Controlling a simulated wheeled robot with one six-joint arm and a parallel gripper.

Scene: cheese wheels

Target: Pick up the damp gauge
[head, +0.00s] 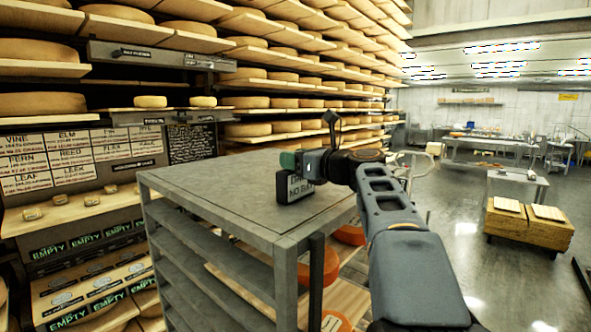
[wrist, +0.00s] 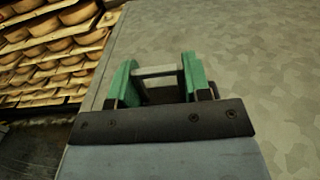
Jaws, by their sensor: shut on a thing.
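The damp gauge (head: 295,190) appears as a small dark box with a pale lettered face, on or just above the grey top of the rack (head: 200,180); its lettering is partly hidden. My gripper (head: 296,163) is directly over it, with green fingers, shut on its upper part. In the wrist view, my gripper (wrist: 158,78) has a pale bar (wrist: 156,71) across between the two green fingers, with a dark part below it. Most of the gauge is hidden there by the gripper. I cannot tell whether the gauge touches the rack top.
The rest of the rack top is bare. Orange-red cheese wheels (head: 331,266) sit on the rack's lower shelves. Tall shelves of cheese wheels (head: 120,45) stand behind and left. Open floor (head: 465,220) lies right, with a wooden crate (head: 530,222) and steel tables beyond.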

